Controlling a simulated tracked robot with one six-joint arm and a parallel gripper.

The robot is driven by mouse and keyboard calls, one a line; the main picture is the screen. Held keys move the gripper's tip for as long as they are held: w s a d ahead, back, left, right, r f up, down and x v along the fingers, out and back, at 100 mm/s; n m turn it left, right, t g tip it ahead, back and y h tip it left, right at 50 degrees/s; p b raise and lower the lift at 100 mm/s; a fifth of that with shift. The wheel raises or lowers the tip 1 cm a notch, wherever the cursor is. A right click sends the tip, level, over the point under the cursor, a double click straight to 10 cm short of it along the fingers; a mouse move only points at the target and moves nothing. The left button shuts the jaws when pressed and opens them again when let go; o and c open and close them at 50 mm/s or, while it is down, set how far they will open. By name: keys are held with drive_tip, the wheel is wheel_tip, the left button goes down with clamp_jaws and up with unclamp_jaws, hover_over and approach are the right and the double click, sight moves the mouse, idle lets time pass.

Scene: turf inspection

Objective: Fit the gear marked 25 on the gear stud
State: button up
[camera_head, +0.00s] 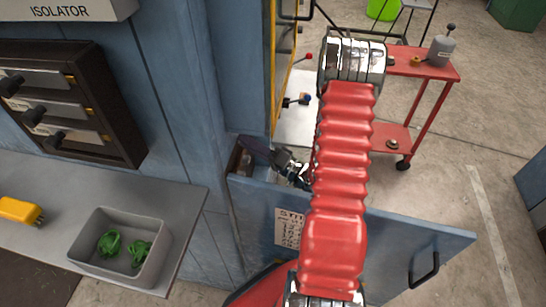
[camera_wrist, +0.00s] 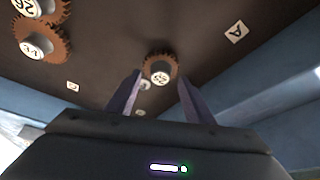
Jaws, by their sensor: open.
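In the wrist view a brown toothed gear (camera_wrist: 160,68) with a pale round label, which seems to read 25, sits on a dark brown surface. My gripper (camera_wrist: 160,77) is open, with its two fingers apart on either side of this gear in the picture; I cannot tell whether they touch it. A small pale round piece (camera_wrist: 141,112) shows just below the gear; I cannot tell if it is a stud. The gear is not visible there.
Two larger gears (camera_wrist: 40,38) sit at the wrist view's upper left, and a tag marked A (camera_wrist: 237,31) at upper right. A grey bin (camera_head: 80,253) with green pieces and a red trolley (camera_head: 430,68) stand nearby.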

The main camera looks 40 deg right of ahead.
drive_tip(key=v, duration=1.2)
drive_tip(key=shift+s, duration=0.25)
drive_tip(key=shift+f, duration=0.1)
idle(0.5)
